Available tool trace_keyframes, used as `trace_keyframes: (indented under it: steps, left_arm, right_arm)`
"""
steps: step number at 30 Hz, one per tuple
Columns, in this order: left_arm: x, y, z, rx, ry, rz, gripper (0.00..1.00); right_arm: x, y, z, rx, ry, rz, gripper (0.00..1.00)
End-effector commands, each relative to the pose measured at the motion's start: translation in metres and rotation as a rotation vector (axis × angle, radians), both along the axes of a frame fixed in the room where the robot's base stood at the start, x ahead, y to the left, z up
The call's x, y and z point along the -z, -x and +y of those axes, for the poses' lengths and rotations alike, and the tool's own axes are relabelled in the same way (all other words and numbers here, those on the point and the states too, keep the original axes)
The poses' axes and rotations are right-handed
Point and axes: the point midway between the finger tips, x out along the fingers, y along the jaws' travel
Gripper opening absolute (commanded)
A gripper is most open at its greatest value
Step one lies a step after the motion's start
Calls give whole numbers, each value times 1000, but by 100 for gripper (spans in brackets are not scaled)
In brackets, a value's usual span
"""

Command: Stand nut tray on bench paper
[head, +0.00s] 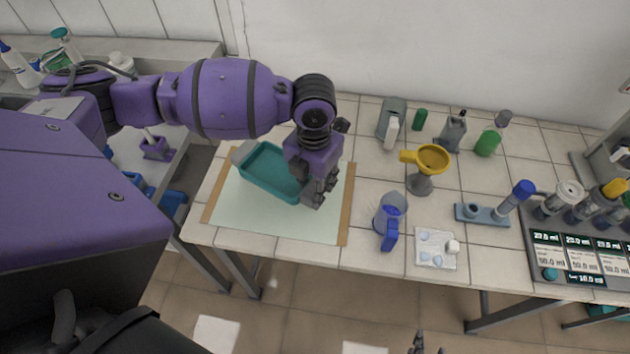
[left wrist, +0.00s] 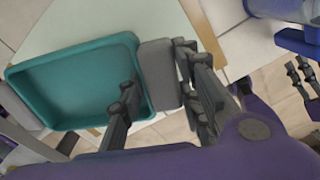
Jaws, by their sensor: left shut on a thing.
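The nut tray (head: 268,172) is a shallow teal tray with grey end handles. In the head view it is over the upper part of the bench paper (head: 255,218), a pale green sheet with brown side strips. I cannot tell whether its base touches the paper. My left gripper (head: 318,192) is shut on the tray's right-end grey handle. In the left wrist view the tray (left wrist: 75,85) is at left, with the handle between the fingers of the left gripper (left wrist: 160,78). My right gripper (head: 428,346) is at the bottom edge, empty, fingers apart.
Right of the paper stand a blue-handled jug (head: 390,212), a yellow funnel (head: 430,158) on a grey support and a white card (head: 436,248). Bottles stand behind. A titrator panel (head: 570,250) is at far right. The paper's front part is clear.

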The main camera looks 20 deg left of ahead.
Motion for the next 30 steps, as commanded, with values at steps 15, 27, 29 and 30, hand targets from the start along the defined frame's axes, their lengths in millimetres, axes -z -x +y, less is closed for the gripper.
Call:
trace_keyframes:
  steps: [15, 27, 29, 30]
  left_arm:
    - [13, 1, 0, -2, -9, 3, 0]
    - [51, 1, -1, -2, -8, 5, 0]
    - [54, 1, -1, -2, -8, 3, 0]
    - [56, 1, -1, -2, -7, 2, 0]
  right_arm:
    - [4, 4, 1, 3, -2, 9, 40]
    - [16, 5, 1, 9, -1, 16, 40]
    - [17, 5, 0, 11, 0, 15, 40]
    - [17, 5, 0, 11, 0, 15, 40]
